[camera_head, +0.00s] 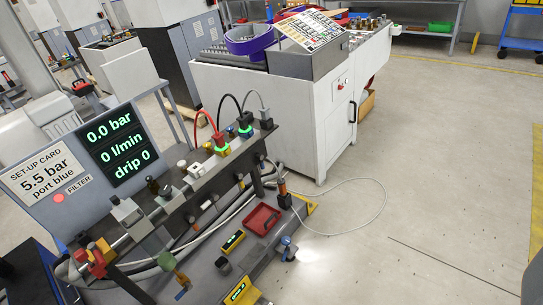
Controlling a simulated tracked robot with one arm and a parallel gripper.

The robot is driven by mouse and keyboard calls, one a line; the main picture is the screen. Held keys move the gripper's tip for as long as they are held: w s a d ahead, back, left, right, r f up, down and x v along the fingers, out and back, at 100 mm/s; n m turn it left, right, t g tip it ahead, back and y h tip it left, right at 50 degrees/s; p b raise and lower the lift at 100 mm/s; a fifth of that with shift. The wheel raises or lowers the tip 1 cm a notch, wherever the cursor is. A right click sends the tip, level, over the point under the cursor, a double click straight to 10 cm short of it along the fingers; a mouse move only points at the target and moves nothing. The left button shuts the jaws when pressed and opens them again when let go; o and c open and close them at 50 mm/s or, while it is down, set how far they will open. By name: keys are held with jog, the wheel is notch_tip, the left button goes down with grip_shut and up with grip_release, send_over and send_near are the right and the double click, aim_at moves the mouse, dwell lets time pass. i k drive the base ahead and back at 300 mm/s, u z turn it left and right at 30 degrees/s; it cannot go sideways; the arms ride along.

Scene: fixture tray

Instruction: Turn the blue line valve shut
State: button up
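A fixture with a dark manifold bar (205,180) stands at lower left. A red handle (97,262) sits at the near left end. The display (115,140) reads 0.0 bar, 0 l/min, drip 0. My gripper is not recognisable in view.
The set-up card (45,178) reads 5.5 bar, port blue. A red hose (207,118) and a grey hose (258,100) rise from the bar. A red bin (262,219) lies on the tray. A white cabinet (270,115) stands behind. Floor on the right is clear.

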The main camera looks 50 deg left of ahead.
aim_at(259, 156)
jog(key=u, duration=0.3)
jog(key=i, duration=1.15)
jog(key=u, duration=1.15)
jog(key=i, duration=0.75)
jog(key=u, duration=0.45)
jog(key=k, duration=0.9)
jog(key=u, duration=0.15)
jog(key=i, duration=0.9)
jog(key=z, duration=0.1)
